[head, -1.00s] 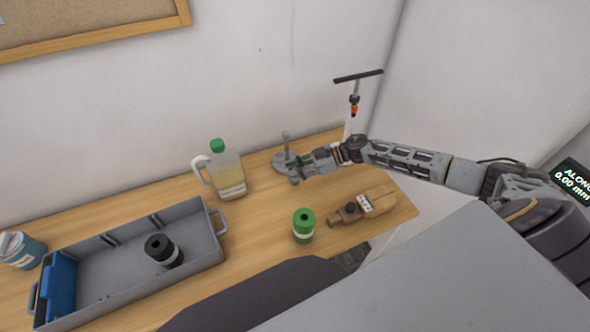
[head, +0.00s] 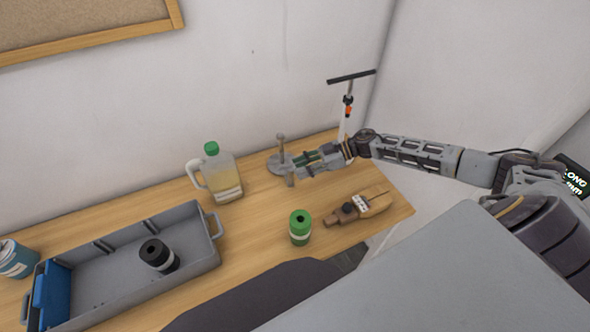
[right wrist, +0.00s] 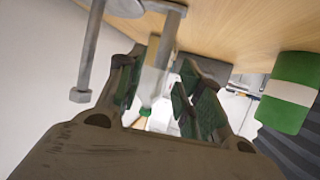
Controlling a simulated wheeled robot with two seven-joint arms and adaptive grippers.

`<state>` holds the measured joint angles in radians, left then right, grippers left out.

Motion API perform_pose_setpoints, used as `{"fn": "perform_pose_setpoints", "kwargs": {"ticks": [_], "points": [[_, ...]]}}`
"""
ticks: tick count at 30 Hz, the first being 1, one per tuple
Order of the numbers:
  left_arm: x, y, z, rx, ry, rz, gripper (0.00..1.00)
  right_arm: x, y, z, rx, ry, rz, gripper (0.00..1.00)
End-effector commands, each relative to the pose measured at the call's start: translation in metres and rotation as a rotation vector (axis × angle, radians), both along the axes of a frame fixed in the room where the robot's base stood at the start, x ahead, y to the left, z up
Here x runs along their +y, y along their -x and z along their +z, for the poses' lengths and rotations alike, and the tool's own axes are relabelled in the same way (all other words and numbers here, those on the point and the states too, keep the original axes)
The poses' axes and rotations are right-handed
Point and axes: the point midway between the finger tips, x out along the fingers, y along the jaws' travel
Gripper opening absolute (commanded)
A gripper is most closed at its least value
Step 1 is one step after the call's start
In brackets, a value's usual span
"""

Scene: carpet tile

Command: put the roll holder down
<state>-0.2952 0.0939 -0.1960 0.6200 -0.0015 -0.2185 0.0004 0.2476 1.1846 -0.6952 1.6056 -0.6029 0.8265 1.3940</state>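The grey metal roll holder (head: 274,164) stands upright on the wooden table near the wall, with a round base, a tall post and a shorter rod in front. Its post and rod also show in the right wrist view (right wrist: 92,50). My right gripper (head: 298,164) is at the holder, low over its right side. In the right wrist view, its two fingers (right wrist: 158,78) are spread, with a grey rod of the holder seen between them and gaps beside it. The fingertips partly hide the base. My left gripper is not in view.
A jug with a green cap (head: 222,178) stands left of the holder. A grey tray (head: 200,268) holds a black cylinder (head: 158,254). Table between jug and green roll is clear.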

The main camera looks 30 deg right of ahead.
Motion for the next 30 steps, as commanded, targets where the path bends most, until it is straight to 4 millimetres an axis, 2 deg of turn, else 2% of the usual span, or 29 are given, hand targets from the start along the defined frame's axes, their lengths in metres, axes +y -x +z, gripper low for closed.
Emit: {"fn": "perform_pose_setpoints", "kwargs": {"ticks": [18,30], "points": [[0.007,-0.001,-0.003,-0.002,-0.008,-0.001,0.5,-0.055,0.022,0.023,0.001,0.002,0.001,0.36],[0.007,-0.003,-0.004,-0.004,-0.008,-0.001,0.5,-0.065,0.026,0.029,-0.001,0.0,0.001,0.36]]}}
